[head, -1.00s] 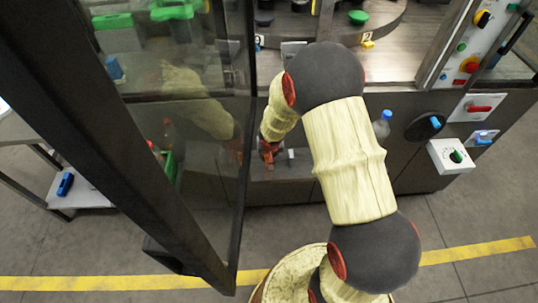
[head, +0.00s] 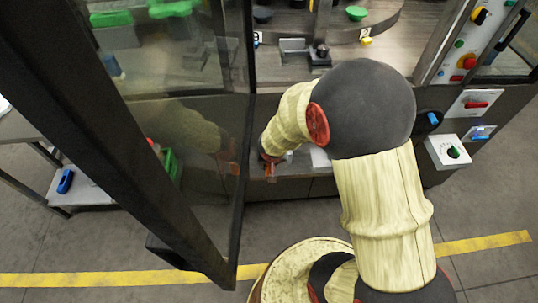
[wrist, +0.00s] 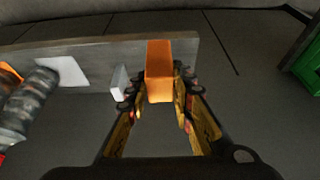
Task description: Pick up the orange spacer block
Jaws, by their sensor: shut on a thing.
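The orange spacer block (wrist: 159,72) is upright between the fingertips of my gripper (wrist: 158,98) in the wrist view. The fingers are shut on its sides, and its upper part stands clear beyond them. A grey ledge (wrist: 100,50) lies behind and below the block; I cannot tell whether the block still touches it. In the head view my gripper (head: 268,158) is small and partly hidden at the ledge, left of my arm's large dark joint. I cannot make out the block clearly there.
A small white block (wrist: 118,82) stands just left of my gripper. A white patch (wrist: 60,72) and a ribbed grey cylinder (wrist: 32,98) lie further left. A green crate (wrist: 305,55) is at the right. A dark-framed glass door (head: 243,130) stands open close beside my arm.

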